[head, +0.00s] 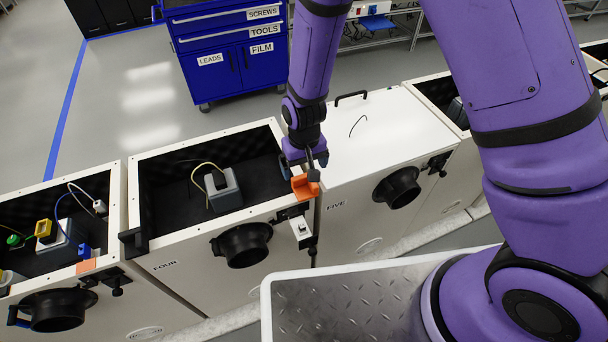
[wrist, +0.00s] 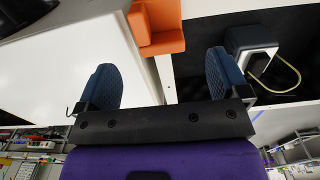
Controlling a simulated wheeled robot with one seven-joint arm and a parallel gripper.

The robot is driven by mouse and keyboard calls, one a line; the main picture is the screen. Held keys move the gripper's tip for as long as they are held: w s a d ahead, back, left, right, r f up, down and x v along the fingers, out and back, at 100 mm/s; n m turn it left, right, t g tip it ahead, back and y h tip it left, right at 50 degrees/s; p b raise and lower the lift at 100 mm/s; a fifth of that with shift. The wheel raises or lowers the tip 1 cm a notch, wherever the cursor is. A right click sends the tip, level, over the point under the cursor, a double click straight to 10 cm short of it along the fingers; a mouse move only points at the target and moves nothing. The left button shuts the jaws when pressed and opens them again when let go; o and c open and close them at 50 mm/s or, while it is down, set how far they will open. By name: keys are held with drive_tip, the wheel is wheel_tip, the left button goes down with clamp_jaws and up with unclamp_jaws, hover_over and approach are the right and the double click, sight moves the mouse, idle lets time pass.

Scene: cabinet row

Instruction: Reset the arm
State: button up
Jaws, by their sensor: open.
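My purple arm reaches down from the top of the head view to the right front corner of the open cabinet FOUR (head: 140,259). My gripper (head: 308,160) is open beside an orange block (head: 305,186) at that corner. In the wrist view my gripper (wrist: 165,80) shows its two blue pads wide apart with nothing between them. The orange block (wrist: 158,25) lies beyond the pad tips, on the cabinet's rim. I cannot tell in the head view whether the gripper touches the block.
Cabinet FIVE (head: 385,125), closed with a white lid and black handle, stands right of FOUR. A grey box with a yellow cable (head: 223,190) sits inside FOUR. An open cabinet (head: 60,215) with cables stands left. A blue tool cabinet (head: 235,60) stands behind on clear floor.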

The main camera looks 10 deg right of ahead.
drive_tip(key=shift+r, duration=1.3)
drive_tip(key=s+d+r+m+t+y, duration=0.1)
drive_tip(key=d+r, duration=0.5)
drive_tip(key=r, duration=0.6)
drive_tip(key=d+r+t, duration=0.1)
drive_tip(key=d+r, duration=0.5)
drive_tip(key=r, duration=0.6)
drive_tip(key=s+d+r+m+t, duration=0.1)
drive_tip(key=s+d+r, duration=0.5)
drive_tip(key=s, duration=0.3)
drive_tip(key=s+d+r+m+t+h, duration=0.1)
drive_tip(key=s+d+r+t, duration=0.1)
drive_tip(key=s+d+r, duration=0.4)
drive_tip(key=s+r, duration=0.2)
drive_tip(key=s, duration=0.1)
drive_tip(key=shift+d, duration=0.35)
